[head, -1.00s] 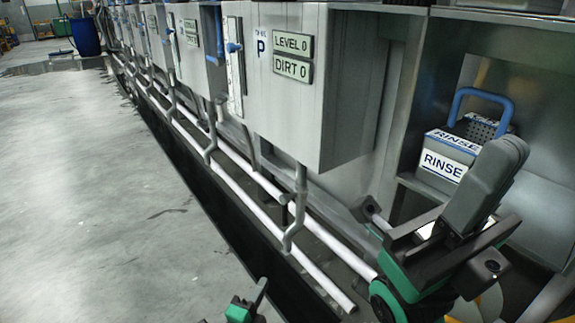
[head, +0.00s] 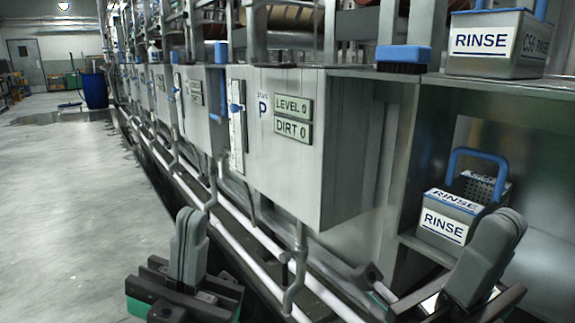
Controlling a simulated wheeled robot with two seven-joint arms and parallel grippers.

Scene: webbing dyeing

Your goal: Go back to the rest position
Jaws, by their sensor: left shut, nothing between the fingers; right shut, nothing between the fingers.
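My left gripper (head: 188,245) is at the bottom left of centre in the head view, with its grey fingers pointing up and pressed together. It is shut and empty, over the floor in front of the machine's lower pipes. My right gripper (head: 487,255) is at the lower right, its grey fingers tilted up to the right. It is shut and empty, in front of the lower shelf and partly overlapping the shelf edge in the picture. Neither gripper holds anything.
A grey RINSE box (head: 447,218) with a blue handle sits on the lower shelf, just behind my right gripper. Another RINSE box (head: 492,45) and a blue brush (head: 404,57) stand on the upper ledge. The steel tank (head: 280,150) is ahead; the floor (head: 80,200) at left is clear.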

